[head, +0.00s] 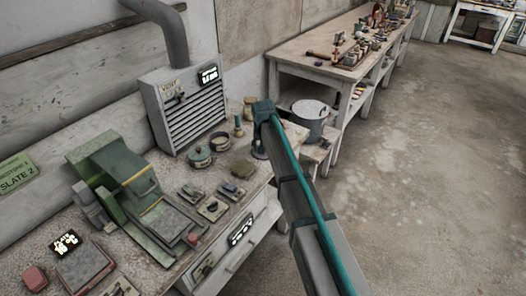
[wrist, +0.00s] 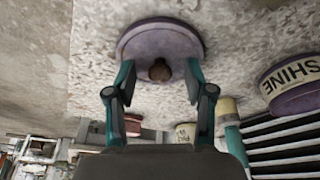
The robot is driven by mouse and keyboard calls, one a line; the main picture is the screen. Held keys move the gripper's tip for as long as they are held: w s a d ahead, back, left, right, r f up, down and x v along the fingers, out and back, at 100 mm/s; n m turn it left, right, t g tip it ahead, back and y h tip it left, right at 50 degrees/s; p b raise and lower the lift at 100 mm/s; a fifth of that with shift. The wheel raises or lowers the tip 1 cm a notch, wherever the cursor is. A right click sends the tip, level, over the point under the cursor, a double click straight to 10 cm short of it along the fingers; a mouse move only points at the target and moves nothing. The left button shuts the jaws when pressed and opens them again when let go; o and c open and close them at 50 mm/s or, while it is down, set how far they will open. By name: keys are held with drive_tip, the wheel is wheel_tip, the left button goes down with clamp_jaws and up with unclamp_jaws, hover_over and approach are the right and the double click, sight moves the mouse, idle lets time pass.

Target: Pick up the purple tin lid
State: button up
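The purple tin lid (wrist: 152,38) lies on the speckled bench top in the wrist view, with a round brown knob (wrist: 160,70) at its middle. My gripper (wrist: 160,88) is open, with one teal finger on each side of the knob and nothing visibly held. The fingers overlap the near part of the lid in the picture; I cannot tell whether they touch it. In the head view my gripper (head: 260,146) points down at the bench's right end, and the lid is mostly hidden there.
A purple tin marked SHINE (wrist: 292,88) stands to the right in the wrist view.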

drive_tip(key=c, duration=0.9)
drive_tip(key=shift+o, duration=0.2)
drive_tip(key=shift+r, duration=0.1)
